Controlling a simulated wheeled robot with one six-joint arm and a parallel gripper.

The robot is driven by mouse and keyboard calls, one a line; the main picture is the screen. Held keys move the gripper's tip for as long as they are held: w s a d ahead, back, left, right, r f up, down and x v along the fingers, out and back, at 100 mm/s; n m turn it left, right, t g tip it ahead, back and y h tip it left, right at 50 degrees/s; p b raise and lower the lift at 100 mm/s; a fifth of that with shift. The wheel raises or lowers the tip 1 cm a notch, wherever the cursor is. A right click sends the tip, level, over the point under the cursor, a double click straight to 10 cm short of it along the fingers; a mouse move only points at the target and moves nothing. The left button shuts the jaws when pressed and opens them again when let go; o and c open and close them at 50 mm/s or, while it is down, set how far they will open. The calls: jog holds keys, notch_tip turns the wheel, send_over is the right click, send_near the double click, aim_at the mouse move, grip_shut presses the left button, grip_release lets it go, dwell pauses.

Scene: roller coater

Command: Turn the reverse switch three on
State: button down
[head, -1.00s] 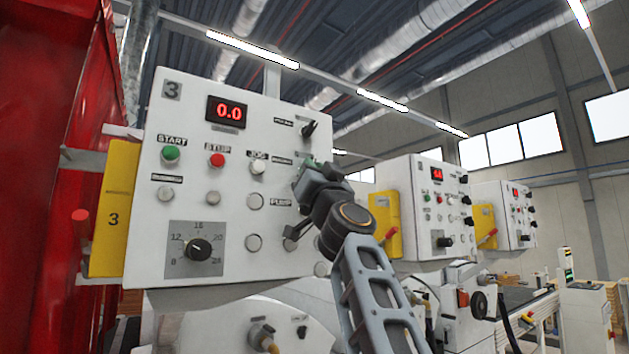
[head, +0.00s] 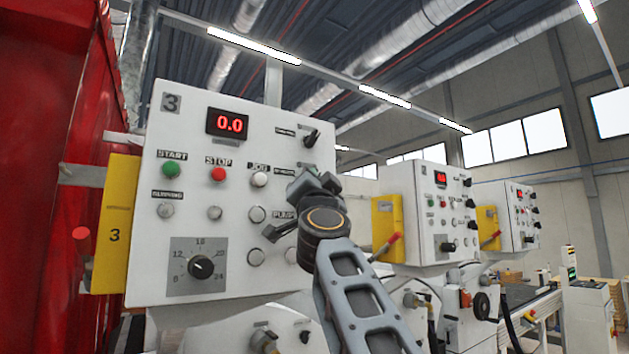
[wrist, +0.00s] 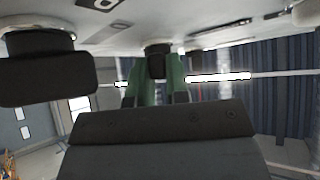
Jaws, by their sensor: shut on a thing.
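The control panel (head: 190,120) marked 3 fills the left of the head view. My gripper (head: 308,178) is at its right side, below an upper black rotary switch (head: 312,138). In the wrist view, my green fingers (wrist: 157,85) close around a small black switch knob (wrist: 157,63) with a pale collar at the panel face. In the head view my gripper covers this switch, and the label by it is too small to read. I cannot tell which position the switch points to.
A larger dark knob (wrist: 45,75) stands left of my fingers in the wrist view. The panel also has a red 0.0 display (head: 228,123), a green START button (head: 171,169), a red STOP button (head: 218,174) and a dial (head: 200,267). Two similar panels stand farther right.

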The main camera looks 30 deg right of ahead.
jog(key=c, duration=1.1)
grip_release()
jog(key=b+v, duration=0.6)
jog(key=v, duration=0.8)
